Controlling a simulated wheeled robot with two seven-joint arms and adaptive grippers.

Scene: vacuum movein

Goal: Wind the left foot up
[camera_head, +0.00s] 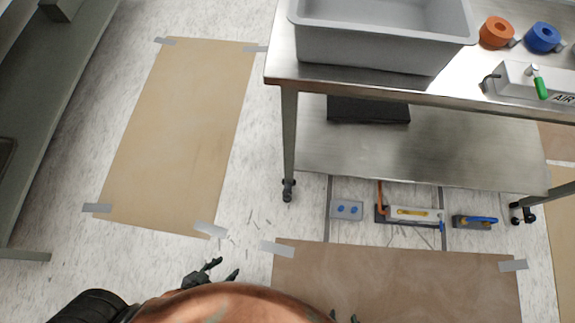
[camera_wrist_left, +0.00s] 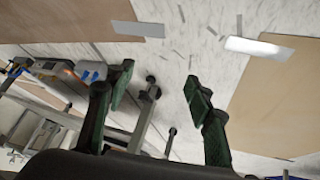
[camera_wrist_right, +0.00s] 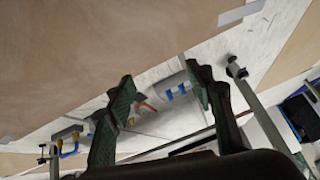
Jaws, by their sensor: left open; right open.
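The steel table's left front leg ends in a dark foot (camera_head: 288,190) that looks like a caster, standing on the floor. In the left wrist view this foot (camera_wrist_left: 151,80) shows beyond and between my fingers, not touched. It also shows in the right wrist view (camera_wrist_right: 235,68), right of my fingers. My left gripper (camera_head: 225,270) is open and empty, low in the head view, nearer me than the foot; its fingers show in its wrist view (camera_wrist_left: 160,84). My right gripper (camera_wrist_right: 162,84) is open and empty; only its tips show at the head view's bottom edge.
The right front foot (camera_head: 522,212) is dark too. Taped brown sheets (camera_head: 190,120) (camera_head: 400,275) lie on the floor. A grey bin (camera_head: 385,45) stands on the table.

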